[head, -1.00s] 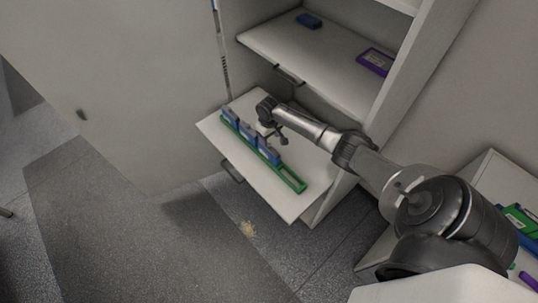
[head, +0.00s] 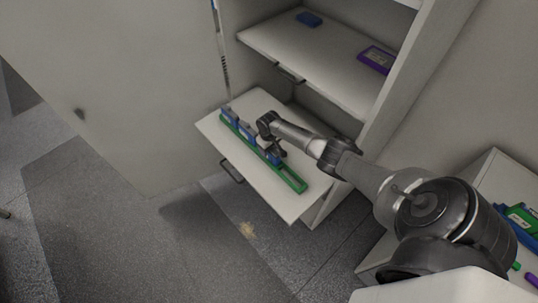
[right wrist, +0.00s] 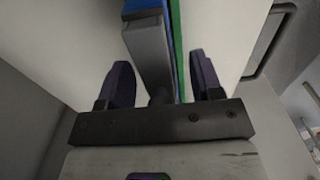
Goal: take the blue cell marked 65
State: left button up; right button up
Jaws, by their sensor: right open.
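A green rack (head: 291,181) lies on the pulled-out lower shelf and holds blue cells in a row. One cell (head: 229,115) is at the far end, and another cell (head: 247,130) is in the middle. The cell nearest my right gripper (head: 275,152) is mostly hidden by it. No number can be read. In the right wrist view my right gripper (right wrist: 163,82) is open, with its dark fingers on either side of a grey-and-blue cell (right wrist: 148,45). The rack's green edge (right wrist: 180,40) also lies between the fingers. Whether the fingers touch the cell I cannot tell. My left gripper is not in view.
The cabinet side wall (head: 400,75) stands right of the shelves. A white surface at right holds green and blue items (head: 522,218). The rack's near end is empty.

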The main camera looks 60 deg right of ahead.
jog(key=shift+c, duration=0.3)
grip_shut()
dwell(0.3)
